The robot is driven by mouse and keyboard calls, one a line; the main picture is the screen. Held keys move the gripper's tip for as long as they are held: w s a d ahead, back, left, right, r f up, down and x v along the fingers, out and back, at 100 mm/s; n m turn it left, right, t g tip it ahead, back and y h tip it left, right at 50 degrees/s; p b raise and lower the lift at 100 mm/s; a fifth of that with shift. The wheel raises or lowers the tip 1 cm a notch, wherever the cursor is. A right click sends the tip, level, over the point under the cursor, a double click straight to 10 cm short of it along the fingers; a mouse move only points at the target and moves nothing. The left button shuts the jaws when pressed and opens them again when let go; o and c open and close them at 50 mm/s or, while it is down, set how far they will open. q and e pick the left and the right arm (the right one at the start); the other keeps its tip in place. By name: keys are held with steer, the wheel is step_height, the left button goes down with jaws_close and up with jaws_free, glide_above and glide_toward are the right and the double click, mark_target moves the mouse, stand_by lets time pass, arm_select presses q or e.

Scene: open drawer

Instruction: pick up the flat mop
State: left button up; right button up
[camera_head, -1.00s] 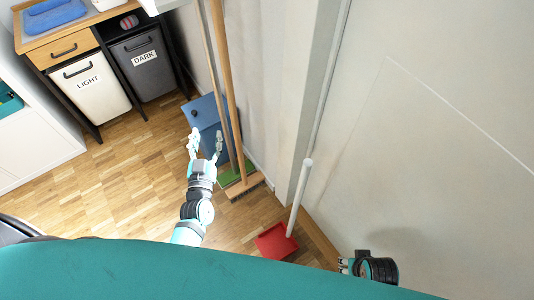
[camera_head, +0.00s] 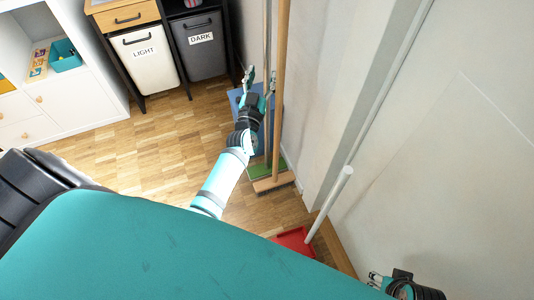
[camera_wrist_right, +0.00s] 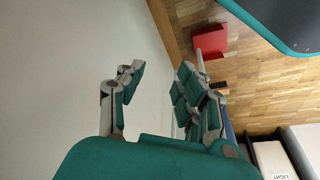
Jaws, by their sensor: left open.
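The flat mop appears to be the thin light pole (camera_head: 267,35) with a flat green foot (camera_head: 258,171) on the floor; it leans by the wall. My left gripper (camera_head: 259,82) is open and overlaps the pole in the head view. I cannot tell whether the pole lies between its fingers or behind them. My gripper and arm hide part of the pole and of the blue flat piece (camera_head: 235,97) behind. My right gripper (camera_wrist_right: 160,72) is open and empty near the wall; in the head view it shows only at the bottom right edge.
A wooden broom (camera_head: 281,60) stands just right of the mop pole. A red dustpan (camera_head: 292,241) with a long white handle (camera_head: 328,204) stands nearer me by the wall. A white LIGHT bin (camera_head: 146,60) and grey DARK bin (camera_head: 199,47) stand behind. The floor (camera_head: 150,150) at left is clear.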

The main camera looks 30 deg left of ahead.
mark_target(266, 69)
arm_select(q)
steer(key=x, duration=0.4)
steer(key=shift+d+b, duration=0.25)
steer(key=shift+b, duration=0.15)
steer(key=shift+w+a+r, duration=0.1)
steer(key=shift+w, duration=0.3)
arm_select(e)
steer(key=v, duration=0.3)
steer(key=shift+w+r, duration=0.15)
steer(key=shift+r, duration=0.2)
arm_select(q)
jaws_close()
steer(key=shift+r, duration=0.15)
